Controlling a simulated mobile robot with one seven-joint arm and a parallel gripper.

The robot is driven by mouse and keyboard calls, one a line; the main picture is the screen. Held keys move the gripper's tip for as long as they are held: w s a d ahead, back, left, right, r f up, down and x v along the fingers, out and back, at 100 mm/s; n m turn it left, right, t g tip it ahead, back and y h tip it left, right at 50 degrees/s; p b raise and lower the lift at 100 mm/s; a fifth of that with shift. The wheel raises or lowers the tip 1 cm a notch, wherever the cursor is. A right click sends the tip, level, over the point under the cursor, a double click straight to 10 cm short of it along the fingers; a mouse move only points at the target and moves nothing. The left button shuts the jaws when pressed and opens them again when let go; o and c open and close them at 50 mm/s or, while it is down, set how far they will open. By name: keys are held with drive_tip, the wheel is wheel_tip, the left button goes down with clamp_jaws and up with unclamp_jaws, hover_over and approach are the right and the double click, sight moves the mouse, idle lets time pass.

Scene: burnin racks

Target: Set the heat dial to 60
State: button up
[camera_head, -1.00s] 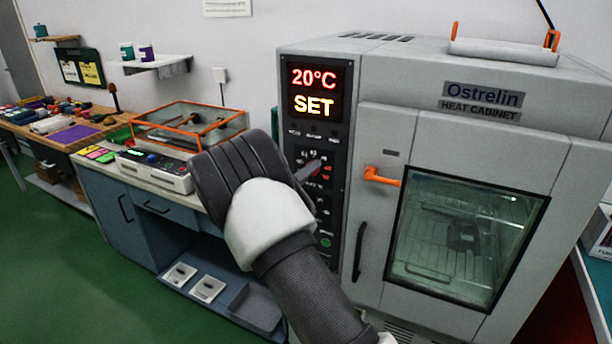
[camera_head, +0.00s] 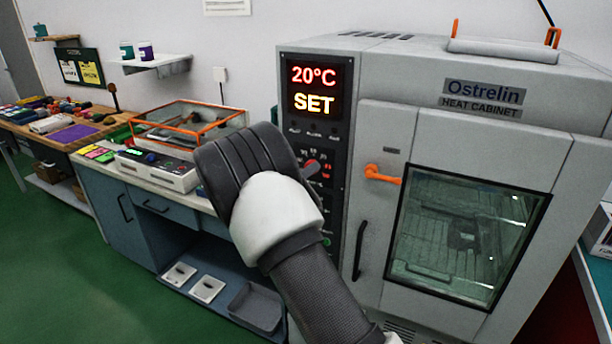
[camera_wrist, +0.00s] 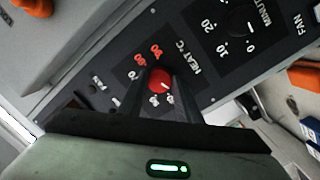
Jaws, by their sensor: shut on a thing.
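The heat dial (camera_wrist: 160,80) is a small round red knob with a white mark, on the black panel under the HEAT °C label in the wrist view. My gripper (camera_wrist: 162,88) has one dark finger on each side of the dial and is shut on it. The white mark points toward the lower right of that picture; the exact number is hard to read. Orange and white numbers ring the dial. The display (camera_head: 314,90) reads 20°C and SET.
A black minutes dial (camera_wrist: 241,23) sits beside the heat dial in the wrist view, with a FAN label beyond. A bench with an orange-framed case (camera_head: 190,125) stands left of my arm.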

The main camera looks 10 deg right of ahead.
drive_tip(key=m+y+b, duration=0.1)
drive_tip(key=m+b, duration=0.4)
drive_tip(key=m, duration=0.1)
drive_tip(key=m+y+b, duration=0.1)
drive_tip(key=m+b, duration=0.4)
drive_tip(key=m, duration=0.1)
drive_tip(key=m+t+y+b, duration=0.1)
drive_tip(key=m+b, duration=0.5)
drive_tip(key=m, duration=0.1)
drive_tip(key=shift+r, duration=0.1)
drive_tip(key=shift+m, duration=0.3)
idle(0.4)
drive_tip(key=o, duration=1)
drive_tip(key=shift+r, duration=0.1)
drive_tip(key=shift+o, duration=0.2)
drive_tip(key=p+v, duration=0.2)
drive_tip(key=v, duration=1.5)
drive_tip(key=shift+s, duration=0.35)
